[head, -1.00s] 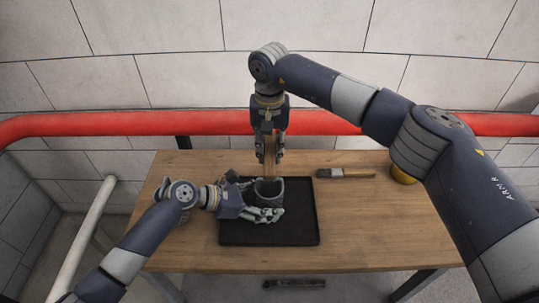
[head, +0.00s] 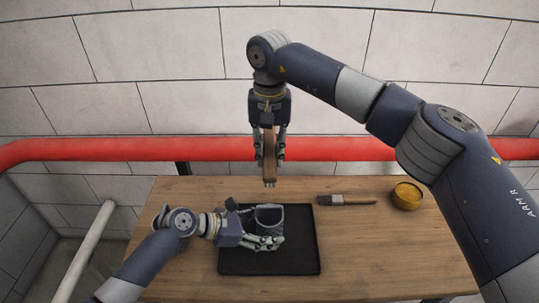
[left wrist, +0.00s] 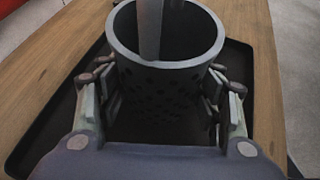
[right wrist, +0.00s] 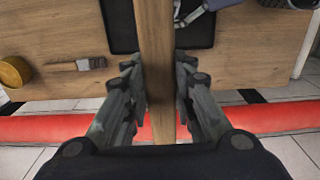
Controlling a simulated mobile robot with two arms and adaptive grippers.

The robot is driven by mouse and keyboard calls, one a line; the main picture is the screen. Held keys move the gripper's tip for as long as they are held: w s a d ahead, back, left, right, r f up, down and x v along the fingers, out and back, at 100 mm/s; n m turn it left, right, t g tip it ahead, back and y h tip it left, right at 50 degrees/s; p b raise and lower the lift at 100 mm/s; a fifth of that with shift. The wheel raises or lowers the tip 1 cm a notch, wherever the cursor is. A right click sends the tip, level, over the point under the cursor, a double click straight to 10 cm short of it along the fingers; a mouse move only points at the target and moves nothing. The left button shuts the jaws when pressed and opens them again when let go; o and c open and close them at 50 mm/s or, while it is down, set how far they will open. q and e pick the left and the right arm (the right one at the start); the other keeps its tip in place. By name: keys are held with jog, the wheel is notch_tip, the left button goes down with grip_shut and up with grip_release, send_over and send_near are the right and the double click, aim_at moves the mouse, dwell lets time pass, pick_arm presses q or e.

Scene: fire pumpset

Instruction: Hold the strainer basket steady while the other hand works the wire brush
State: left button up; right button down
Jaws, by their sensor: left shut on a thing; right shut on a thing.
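The strainer basket (head: 270,217) is a dark grey perforated cup, upright over the black tray (head: 231,258). My left gripper (head: 266,243) is shut on its sides; in the left wrist view its fingers flank the basket (left wrist: 165,85). My right gripper (head: 270,150) is shut on the wooden handle of the wire brush (head: 270,168), held upright. The brush's lower end shows just above the basket's rim in the head view. A grey strip crosses the basket mouth in the left wrist view; I cannot tell what it is. In the right wrist view the handle (right wrist: 155,60) runs between the fingers.
A flat paintbrush (head: 346,200) and a yellow tin (head: 406,196) lie to the right on the wooden table (head: 365,240). A red pipe (head: 340,149) runs along the wall behind. The table's right front is clear.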

dwell(0.3)
pick_arm(q)
jog(key=o, duration=1)
jog(key=v, duration=1.2)
jog(key=shift+f, duration=0.1)
jog(key=shift+s+f, duration=0.1)
jog(key=shift+s, duration=0.05)
pick_arm(e)
jog(key=shift+s+f, duration=0.1)
